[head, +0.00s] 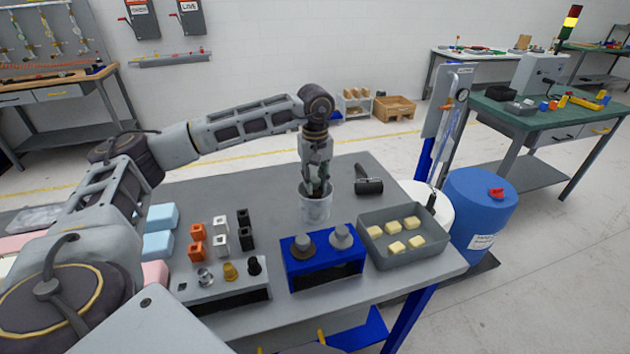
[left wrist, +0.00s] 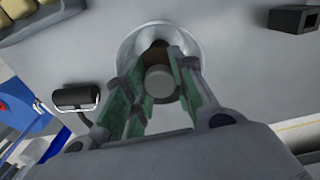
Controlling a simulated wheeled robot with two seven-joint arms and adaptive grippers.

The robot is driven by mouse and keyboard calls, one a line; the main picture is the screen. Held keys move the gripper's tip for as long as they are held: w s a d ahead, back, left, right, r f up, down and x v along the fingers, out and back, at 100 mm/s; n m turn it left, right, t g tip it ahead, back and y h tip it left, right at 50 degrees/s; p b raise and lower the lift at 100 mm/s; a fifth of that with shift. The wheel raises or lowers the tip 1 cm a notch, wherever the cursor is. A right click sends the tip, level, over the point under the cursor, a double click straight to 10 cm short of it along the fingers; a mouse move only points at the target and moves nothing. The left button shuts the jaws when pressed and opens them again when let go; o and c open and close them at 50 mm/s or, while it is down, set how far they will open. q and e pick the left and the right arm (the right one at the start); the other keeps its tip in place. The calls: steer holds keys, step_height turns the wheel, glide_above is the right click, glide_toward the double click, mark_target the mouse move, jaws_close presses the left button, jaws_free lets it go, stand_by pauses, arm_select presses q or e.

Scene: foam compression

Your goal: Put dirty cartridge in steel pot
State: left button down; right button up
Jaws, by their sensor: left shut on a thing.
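The steel pot (head: 315,209) stands on the grey table, below my left gripper (head: 318,188). In the left wrist view the round pot (left wrist: 191,42) lies under my fingers. My left gripper (left wrist: 158,100), with green finger pads, is shut on the dirty cartridge (left wrist: 160,82), which shows a grey round end and a brown part. The cartridge is over or partly inside the pot's mouth; its depth is hard to tell. In the head view the fingers and pot hide it. My right gripper is not in view.
A black-handled tool (head: 368,186) lies right of the pot. A blue stand (head: 325,268) with two grey knobs is in front. A grey tray (head: 372,258) holds several yellow blocks. Orange, white and black blocks (head: 220,242) stand left. A blue drum (head: 480,215) is beyond the table's right edge.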

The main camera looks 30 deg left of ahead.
arm_select(q)
steer(key=shift+f, duration=0.15)
steer(key=c, duration=1.2)
jaws_free()
step_height(320, 180, up, 10)
steer(key=shift+r, duration=1.15)
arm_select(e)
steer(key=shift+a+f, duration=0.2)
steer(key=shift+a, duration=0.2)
